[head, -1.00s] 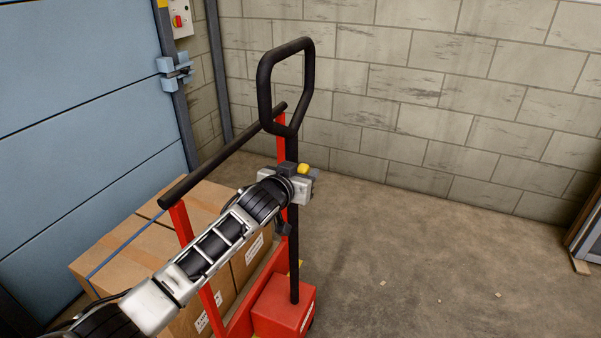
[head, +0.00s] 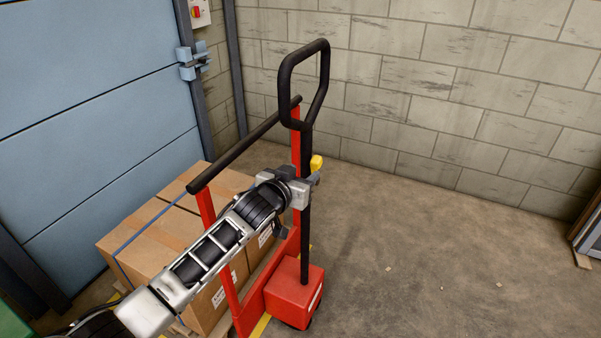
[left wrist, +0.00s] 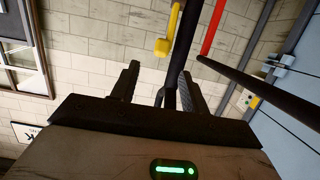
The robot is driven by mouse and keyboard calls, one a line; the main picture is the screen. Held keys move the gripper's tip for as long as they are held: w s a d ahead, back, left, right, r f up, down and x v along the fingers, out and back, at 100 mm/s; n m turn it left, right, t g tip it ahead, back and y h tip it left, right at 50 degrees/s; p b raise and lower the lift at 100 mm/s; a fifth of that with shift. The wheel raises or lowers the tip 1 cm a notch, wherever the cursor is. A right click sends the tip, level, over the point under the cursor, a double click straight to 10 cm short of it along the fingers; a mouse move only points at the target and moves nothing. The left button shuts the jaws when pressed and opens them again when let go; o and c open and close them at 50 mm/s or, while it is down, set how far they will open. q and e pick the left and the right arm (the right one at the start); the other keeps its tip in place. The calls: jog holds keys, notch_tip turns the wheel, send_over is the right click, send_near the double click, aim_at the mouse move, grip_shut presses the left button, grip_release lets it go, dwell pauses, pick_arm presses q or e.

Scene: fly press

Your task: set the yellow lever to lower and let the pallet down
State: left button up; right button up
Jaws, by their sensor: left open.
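The yellow lever (head: 317,162) sticks out beside the black handle shaft (head: 305,230) of a red pallet truck (head: 293,295). My left gripper (head: 316,180) is open and empty at the shaft, just below the lever in the head view. In the left wrist view the lever's yellow knob (left wrist: 163,47) shows beyond and between the open fingers (left wrist: 158,85), apart from both. The dark shaft lies close to the finger on the right there; contact cannot be told. The pallet is mostly hidden under cartons (head: 155,235). My right gripper is not in view.
The truck has a black loop handle (head: 284,85) at the top and a black crossbar (head: 245,145) by the cartons. A blue door (head: 90,120) stands at the left, a block wall (head: 430,90) behind. The floor (head: 430,260) to the right is mostly clear.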

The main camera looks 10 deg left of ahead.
pick_arm(q)
jog(key=c, duration=0.3)
jog(key=shift+g, duration=0.5)
jog(key=s+f, duration=0.6)
jog(key=shift+f, duration=0.2)
grip_shut()
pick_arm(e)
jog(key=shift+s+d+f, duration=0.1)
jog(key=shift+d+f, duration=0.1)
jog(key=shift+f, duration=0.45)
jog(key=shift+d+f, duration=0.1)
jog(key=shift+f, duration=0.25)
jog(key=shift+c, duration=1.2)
pick_arm(q)
jog(key=s+a+f+g+y, duration=0.1)
jog(key=s+a+f, duration=0.2)
jog(key=s, duration=0.7)
jog(key=s+a+f+n+g, duration=0.1)
jog(key=s+a+f, duration=0.2)
jog(key=s, duration=0.6)
jog(key=s+a+f+g+y, duration=0.1)
jog(key=s+a+f, duration=0.2)
jog(key=s, duration=0.7)
notch_tip(320, 180, down, 3)
jog(key=shift+s+r+y, duration=0.1)
jog(key=shift+s+y, duration=0.2)
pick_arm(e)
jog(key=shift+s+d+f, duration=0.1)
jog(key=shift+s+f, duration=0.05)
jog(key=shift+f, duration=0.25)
